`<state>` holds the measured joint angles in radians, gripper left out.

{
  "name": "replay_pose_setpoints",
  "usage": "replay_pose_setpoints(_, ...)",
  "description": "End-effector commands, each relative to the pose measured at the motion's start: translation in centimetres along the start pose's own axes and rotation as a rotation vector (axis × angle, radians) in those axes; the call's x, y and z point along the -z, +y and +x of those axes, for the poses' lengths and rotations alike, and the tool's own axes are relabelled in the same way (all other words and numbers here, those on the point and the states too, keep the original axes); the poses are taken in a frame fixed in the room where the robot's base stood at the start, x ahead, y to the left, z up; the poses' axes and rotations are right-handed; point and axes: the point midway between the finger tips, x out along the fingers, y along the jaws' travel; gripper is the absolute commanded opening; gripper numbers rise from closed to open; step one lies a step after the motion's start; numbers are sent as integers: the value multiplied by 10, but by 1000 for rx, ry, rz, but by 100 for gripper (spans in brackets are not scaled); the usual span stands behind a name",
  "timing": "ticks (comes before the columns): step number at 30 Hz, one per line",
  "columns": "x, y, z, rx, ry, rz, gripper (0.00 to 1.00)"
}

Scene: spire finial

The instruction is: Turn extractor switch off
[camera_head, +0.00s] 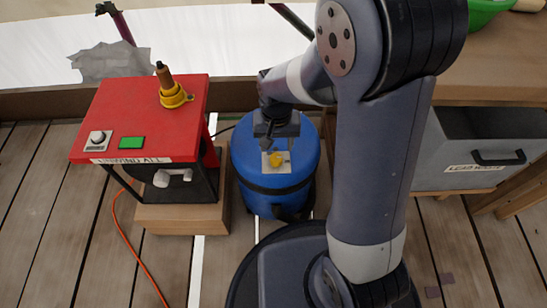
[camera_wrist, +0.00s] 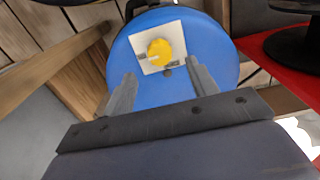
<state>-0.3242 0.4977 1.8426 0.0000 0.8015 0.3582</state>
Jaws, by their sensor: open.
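The extractor is a blue drum (camera_head: 246,166) standing on the plank floor. Its yellow rotary switch (camera_head: 276,160) sits on a pale square plate on its top. In the wrist view the yellow switch (camera_wrist: 159,52) shows a light pointer mark toward the left of the knob, and small dark labels on the plate (camera_wrist: 175,29) are too small to read. My gripper (camera_head: 277,143) is above the drum, just behind the switch in the head view. In the wrist view my gripper (camera_wrist: 162,85) is open and empty, its two fingers apart on either side below the switch, not touching it.
A red-topped machine (camera_head: 130,108) with a green button, a knob and a yellow fitting stands left of the drum. A grey drawer (camera_head: 465,150) labelled lead waste is under a wooden bench at the right. An orange cable (camera_head: 124,235) runs across the floor.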

Motion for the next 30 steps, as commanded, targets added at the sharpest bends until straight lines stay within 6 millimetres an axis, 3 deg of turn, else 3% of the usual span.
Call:
replay_pose_setpoints(1,-1,0,17,-2,-4,0,55)
replay_pose_setpoints(3,0,0,29,-1,-3,0,55)
replay_pose_setpoints(10,0,0,57,0,-1,0,55)
replay_pose_setpoints(22,0,0,62,0,0,0,55)
replay_pose_setpoints(30,0,0,62,0,0,0,33)
